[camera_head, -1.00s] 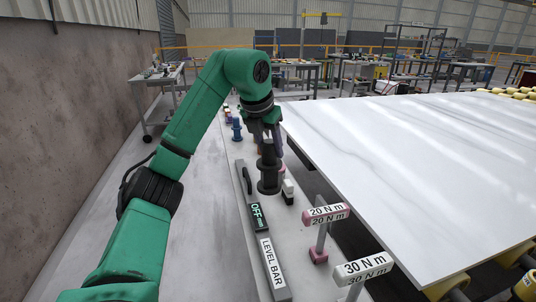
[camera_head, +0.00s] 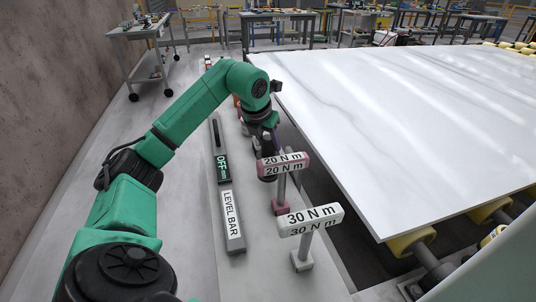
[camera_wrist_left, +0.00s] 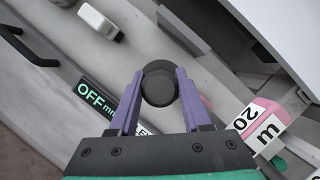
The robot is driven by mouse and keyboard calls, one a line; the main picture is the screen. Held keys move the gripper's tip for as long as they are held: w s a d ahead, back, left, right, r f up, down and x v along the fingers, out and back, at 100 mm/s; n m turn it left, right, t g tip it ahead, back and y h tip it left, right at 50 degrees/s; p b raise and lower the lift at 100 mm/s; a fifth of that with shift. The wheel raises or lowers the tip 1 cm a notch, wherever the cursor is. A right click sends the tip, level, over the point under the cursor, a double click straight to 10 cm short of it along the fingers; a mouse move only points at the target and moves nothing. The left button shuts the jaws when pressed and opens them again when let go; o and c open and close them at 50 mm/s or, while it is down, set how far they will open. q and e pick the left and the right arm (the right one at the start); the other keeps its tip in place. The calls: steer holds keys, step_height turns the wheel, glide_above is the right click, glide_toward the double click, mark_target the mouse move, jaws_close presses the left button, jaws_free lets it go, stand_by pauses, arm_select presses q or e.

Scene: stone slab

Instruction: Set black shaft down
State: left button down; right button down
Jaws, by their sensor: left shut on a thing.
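The black shaft (camera_wrist_left: 158,86) is seen end-on in the left wrist view, as a dark round shape between the purple fingers of my left gripper (camera_wrist_left: 160,92). The fingers are shut on it. In the head view my left gripper (camera_head: 266,144) points down over the grey strip beside the white slab. The shaft's lower part (camera_head: 267,178) is partly hidden behind the 20 N m sign. I cannot tell whether its bottom touches the surface. My right gripper is not in view.
The level bar (camera_head: 231,213), its display reading OFF, lies left of the shaft. The pink 20 N m sign (camera_head: 283,163) and white 30 N m sign (camera_head: 310,219) stand close in front. The slab (camera_head: 410,120) has its edge to the right, with a dark gap beside it.

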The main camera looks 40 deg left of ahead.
mark_target(268, 151)
arm_select(q)
step_height(268, 151, down, 3)
steer(key=shift+f, duration=0.2)
steer(key=shift+c, duration=1.8)
jaws_free()
steer(key=v, duration=1.2)
steer(key=shift+p, duration=0.4)
steer(key=shift+s, duration=0.1)
